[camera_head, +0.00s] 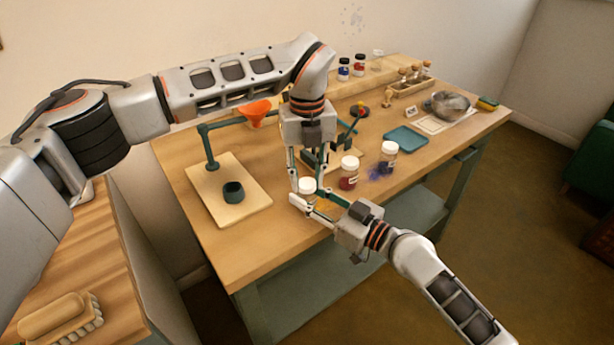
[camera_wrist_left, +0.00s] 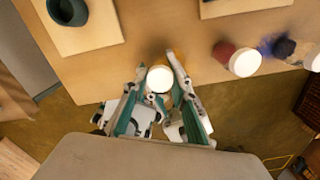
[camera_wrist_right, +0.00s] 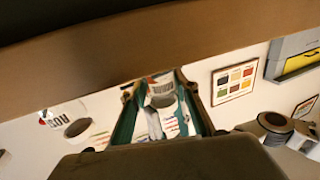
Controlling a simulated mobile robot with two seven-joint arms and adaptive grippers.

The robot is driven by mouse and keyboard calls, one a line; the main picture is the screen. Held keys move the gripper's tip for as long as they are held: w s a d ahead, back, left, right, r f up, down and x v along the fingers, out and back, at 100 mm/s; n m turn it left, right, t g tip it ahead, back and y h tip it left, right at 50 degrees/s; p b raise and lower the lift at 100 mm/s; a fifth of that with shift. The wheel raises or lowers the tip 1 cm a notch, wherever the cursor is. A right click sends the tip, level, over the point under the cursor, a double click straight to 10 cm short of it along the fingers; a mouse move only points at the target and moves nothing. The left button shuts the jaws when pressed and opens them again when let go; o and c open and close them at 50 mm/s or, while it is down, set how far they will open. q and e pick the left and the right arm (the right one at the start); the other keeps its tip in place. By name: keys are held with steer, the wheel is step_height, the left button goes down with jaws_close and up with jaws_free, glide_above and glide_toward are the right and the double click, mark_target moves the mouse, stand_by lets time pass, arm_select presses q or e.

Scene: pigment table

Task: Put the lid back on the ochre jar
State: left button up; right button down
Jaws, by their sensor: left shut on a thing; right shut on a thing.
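A white lid (camera_head: 307,184) is between the fingers of my left gripper (camera_head: 307,189), which points straight down near the table's front edge. The lid also shows from above in the left wrist view (camera_wrist_left: 159,79). My right gripper (camera_head: 308,200) comes in low from the front right and is shut around the ochre jar, just below the lid. A clear, labelled jar part (camera_wrist_right: 161,88) shows between its fingers in the right wrist view. The fingers and lid hide most of the jar. I cannot tell whether the lid is seated or slightly above the rim.
A white-lidded red jar (camera_head: 348,174) and blue jar (camera_head: 388,160) stand close on the right, with blue powder beside them. On the left, a board (camera_head: 228,213) carries a dark green cup (camera_head: 233,193) and a stand with an orange funnel (camera_head: 257,112). A teal tray (camera_head: 405,139) lies behind.

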arm_select(q)
steer(key=m, duration=0.4)
steer(key=shift+m, duration=0.4)
steer(key=o, duration=1.2)
steer(key=shift+r, duration=2.25)
steer(key=shift+c, duration=0.3)
steer(key=shift+r, duration=1.75)
steer(key=shift+f, duration=0.1)
